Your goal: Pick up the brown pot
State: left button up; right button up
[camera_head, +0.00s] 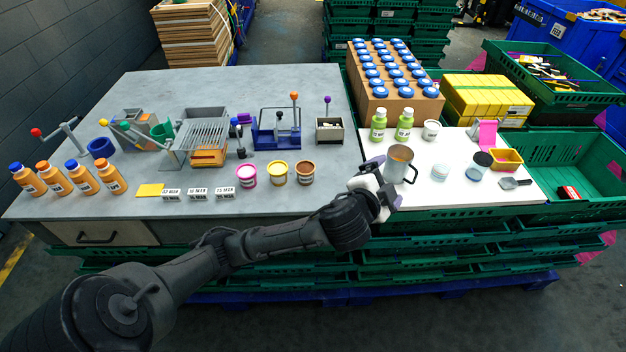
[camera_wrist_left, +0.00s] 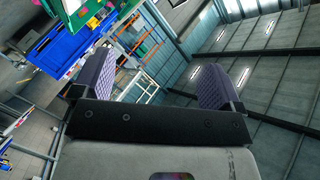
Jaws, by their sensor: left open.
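The brown pot (camera_head: 304,173) stands upright on the grey table near its front edge, right of the yellow pot (camera_head: 277,173) and the pink pot (camera_head: 246,176). My left gripper (camera_head: 385,182) is to the right of the brown pot and apart from it, at the front left of the white table, close to the metal mug (camera_head: 398,165). Its purple-padded fingers stand apart in the left wrist view (camera_wrist_left: 154,78), with nothing between them. That view shows the roof and the far hall, not the pot. My right gripper is not in view.
Green bottles (camera_head: 404,125) stand behind the mug. The grey table right of the brown pot is clear.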

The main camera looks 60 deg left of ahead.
pick_arm(q)
jog(key=w+a+r+m+t+h, duration=0.4)
jog(key=w+r+m+h, duration=0.15)
jog(key=r+m, duration=0.55)
jog(key=w+a+r+m+t+h, duration=0.4)
jog(key=r+m+h, duration=0.35)
jog(key=m, duration=0.55)
jog(key=m+g+y, duration=0.8)
jog(key=m+g, duration=0.3)
jog(key=g, duration=1.2)
send_over(305, 167)
notch_tip(305, 167, down, 24)
jog(key=f, duration=0.2)
jog(key=f+b, duration=0.1)
jog(key=f, duration=0.2)
jog(key=f+b, duration=0.1)
jog(key=f, duration=0.2)
jog(key=shift+w+d+f, duration=0.1)
jog(key=shift+w, duration=0.15)
jog(key=shift+s+f+b, duration=0.15)
jog(key=shift+f+b, duration=0.05)
jog(key=shift+f, duration=1.15)
jog(key=shift+s+f+b, duration=0.1)
jog(key=shift+f+b, duration=0.05)
jog(key=shift+f, duration=1.2)
jog(key=shift+r, duration=0.1)
jog(key=c, duration=0.9)
